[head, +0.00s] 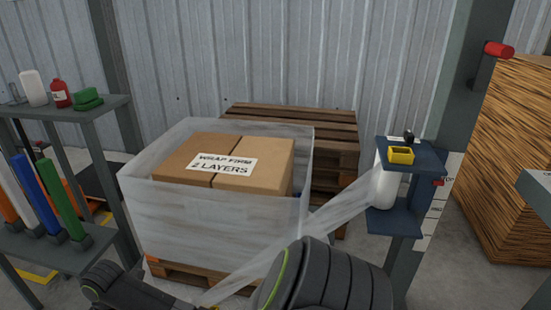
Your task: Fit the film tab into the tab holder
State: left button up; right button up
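A translucent film strip (320,228) runs from the white film roll (384,180) down left to the bottom edge, where it narrows beside a dark arm part of mine. The film tab cannot be made out there. A small open yellow box (401,155), which may be the tab holder, sits on the upper plate of the blue roll carriage (425,158). My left arm comes in low at the left; its fingers cannot be made out, nor whether they grip the film. A large dark arm link of mine fills the bottom middle. My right gripper does not show.
A carton (195,183) labelled "WRAP FIRM 2 LAYERS" stands within translucent film (215,218) on a wooden pallet (185,278). Stacked pallets (335,150) stand behind it. A shelf (60,112) with bottles and coloured tubes is left; a grey post (455,90) is right.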

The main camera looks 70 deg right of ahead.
aim_at(390, 215)
jog(key=j+z, duration=0.1)
jog(key=z, duration=0.3)
jog(key=j+z, duration=0.1)
jog(key=z, duration=0.3)
jog(key=j+z, duration=0.1)
jog(key=z, duration=0.3)
